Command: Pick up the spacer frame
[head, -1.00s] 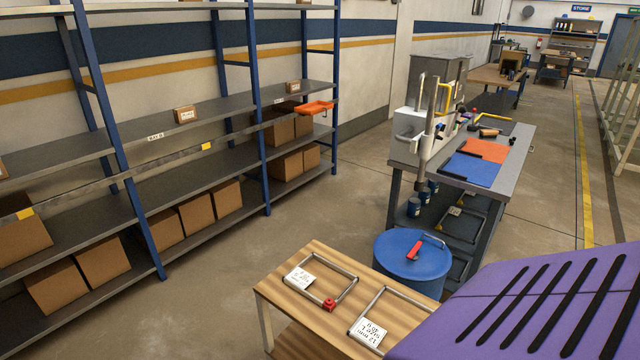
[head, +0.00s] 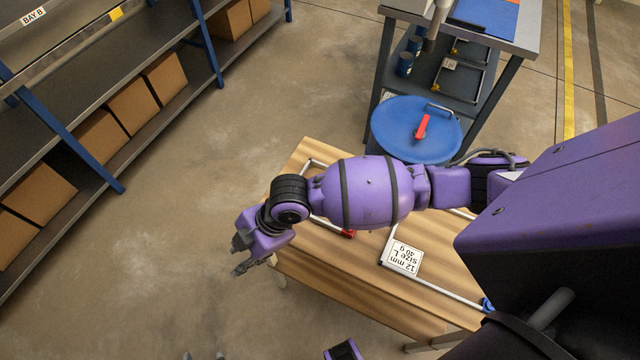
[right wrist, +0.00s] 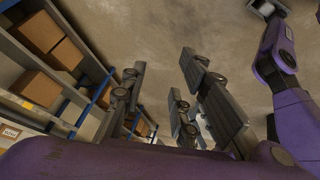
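Two thin grey spacer frames lie flat on the wooden table. The nearer frame (head: 447,288) has a white label (head: 404,257) reading "12 mm size L 40 g" and a blue corner piece (head: 487,305). My right forearm hides its far side. The other frame (head: 318,164) is mostly hidden under that arm; its red corner piece (head: 348,233) peeks out. My right gripper (head: 240,257) is beyond the table's left edge, empty, with fingers apart, also in the right wrist view (right wrist: 165,100). Two grey tips at the bottom edge appear to be my left gripper (head: 203,356), spread apart.
The wooden table (head: 330,262) stands in front of me. A blue drum (head: 392,133) with a red-handled tool (head: 422,127) is behind it, close to the workbench (head: 515,40). Shelving with boxes (head: 130,105) runs along the left. Floor between shelves and table is clear.

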